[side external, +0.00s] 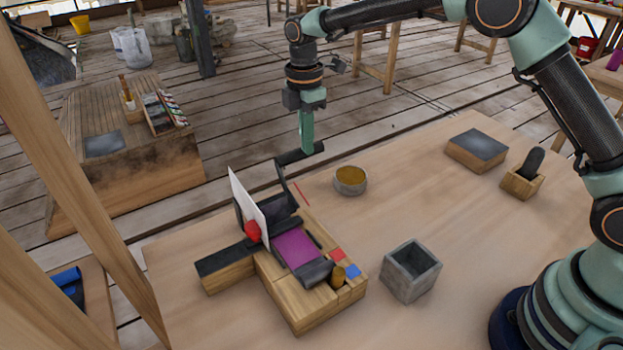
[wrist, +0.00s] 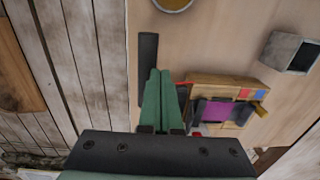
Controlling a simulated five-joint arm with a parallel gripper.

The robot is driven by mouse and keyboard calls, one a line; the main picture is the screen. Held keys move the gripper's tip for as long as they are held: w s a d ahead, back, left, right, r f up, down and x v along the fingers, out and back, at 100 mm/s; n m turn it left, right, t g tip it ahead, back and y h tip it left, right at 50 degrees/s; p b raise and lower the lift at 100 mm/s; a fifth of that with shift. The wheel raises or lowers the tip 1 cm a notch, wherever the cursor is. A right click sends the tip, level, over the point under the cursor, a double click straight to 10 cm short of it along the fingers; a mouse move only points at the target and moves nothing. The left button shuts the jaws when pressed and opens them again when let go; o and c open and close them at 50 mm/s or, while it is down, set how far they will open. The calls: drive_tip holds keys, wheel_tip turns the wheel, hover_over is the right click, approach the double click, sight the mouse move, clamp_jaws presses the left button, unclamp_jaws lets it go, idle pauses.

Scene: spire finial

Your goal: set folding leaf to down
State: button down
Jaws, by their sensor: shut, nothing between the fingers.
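A wooden fixture (side external: 310,312) with a purple pad (side external: 296,249) stands on the table. A thin white panel (side external: 248,206) stands nearly upright on it, beside a red knob (side external: 252,231); I take this panel for the folding leaf, but cannot be sure. A dark bent bar (side external: 285,180) rises behind it, its upper end near my fingertips. My gripper (side external: 307,150) is shut and empty, pointing down; I cannot tell whether it touches the bar. In the wrist view, my green fingers (wrist: 160,72) lie beside the dark bar (wrist: 148,60), with the purple pad (wrist: 214,110) to the right.
A round tin (side external: 350,181) stands behind the fixture and an open grey box (side external: 410,270) to its right. A dark-topped block (side external: 477,150) and a small wooden holder (side external: 523,180) stand farther right. A dark-topped wooden arm (side external: 228,265) extends left. Bare table lies between the tin and the block.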

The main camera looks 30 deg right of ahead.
drive_tip(key=shift+w+f, duration=1.25)
drive_tip(key=shift+f, duration=0.05)
